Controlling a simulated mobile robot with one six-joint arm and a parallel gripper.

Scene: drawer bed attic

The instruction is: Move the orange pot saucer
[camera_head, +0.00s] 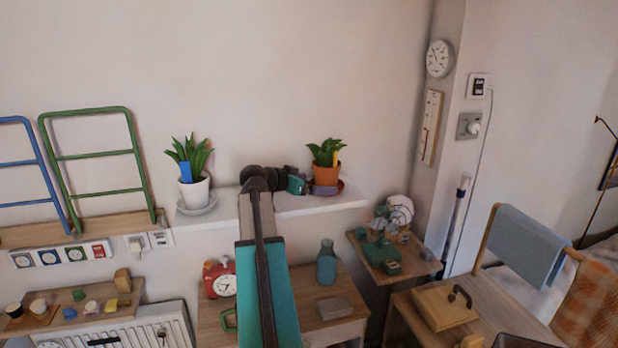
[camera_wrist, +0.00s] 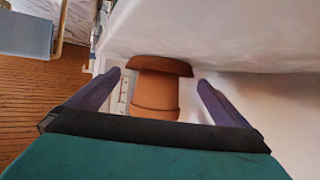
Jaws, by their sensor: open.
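The orange pot (camera_head: 326,175) with a green plant stands on its saucer (camera_head: 326,190) at the right part of the white wall shelf. In the wrist view the pot (camera_wrist: 154,92) appears upside down, with the wider, darker orange saucer (camera_wrist: 160,66) above it. My gripper (camera_wrist: 160,79) is open, and its two purple fingers lie to either side of the pot and saucer in that view, with visible gaps. In the head view my gripper (camera_head: 312,187) is at the pot's left, close to the shelf. The leaves are hidden in the wrist view.
A white potted plant (camera_head: 194,190) stands on the shelf's left part, on a pale saucer. Below are a red clock (camera_head: 220,280), a blue-green bottle (camera_head: 326,264) and a small fan (camera_head: 385,230). The shelf (camera_head: 350,201) is bare right of the orange pot.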

